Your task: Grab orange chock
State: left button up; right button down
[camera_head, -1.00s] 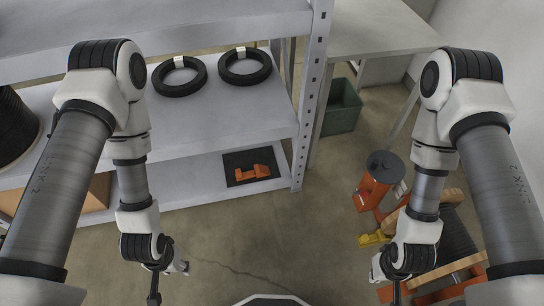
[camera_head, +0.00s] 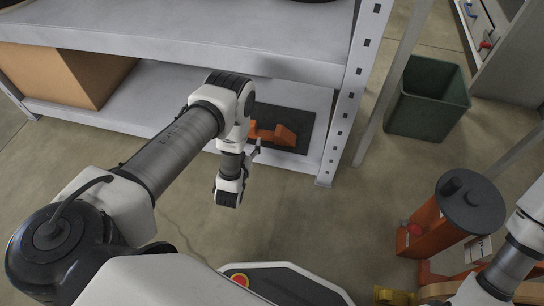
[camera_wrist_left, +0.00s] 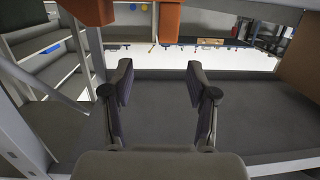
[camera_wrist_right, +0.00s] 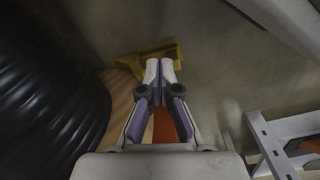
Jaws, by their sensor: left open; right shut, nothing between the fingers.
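The orange chock (camera_head: 283,135) lies on a black mat (camera_head: 300,117) on the bottom shelf in the head view. Its left part is partly hidden by my left arm. My left gripper (camera_head: 256,149) is at the front of that shelf, beside the chock. In the left wrist view its fingers (camera_wrist_left: 160,78) are spread with nothing between them. Orange surfaces (camera_wrist_left: 165,22) fill part of the top edge there, beyond the fingertips. My right gripper (camera_wrist_right: 165,66) is shut and empty in the right wrist view; its fingers are outside the head view.
The upper shelf (camera_head: 180,48) hangs over the mat, and a perforated upright (camera_head: 357,90) stands right of it. A cardboard box (camera_head: 65,75) is on the left. A green bin (camera_head: 428,100) and an orange device (camera_head: 438,228) stand right. A yellow piece (camera_wrist_right: 150,55) lies beyond my right fingers.

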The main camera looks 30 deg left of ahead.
aim_at(252, 134)
pick_arm(q)
jog(key=shift+t+y, duration=0.4)
jog(key=shift+t, duration=0.5)
jog(key=w+a+f+b, duration=0.1)
jog(key=w+b, duration=0.1)
jog(key=w+a+f+b, duration=0.1)
jog(key=w+b, duration=0.1)
jog(key=w, duration=0.1)
jog(key=w+a+f+b, duration=0.1)
jog(key=w+b, duration=0.2)
jog(key=shift+a+f, duration=0.1)
jog(key=shift+a, duration=0.15)
jog(key=shift+w, duration=0.15)
jog(key=shift+r, duration=0.25)
pick_arm(e)
notch_tip(252, 134, down, 9)
jog(key=shift+w, duration=0.3)
pick_arm(q)
grip_shut()
pick_arm(e)
jog(key=shift+f, duration=0.1)
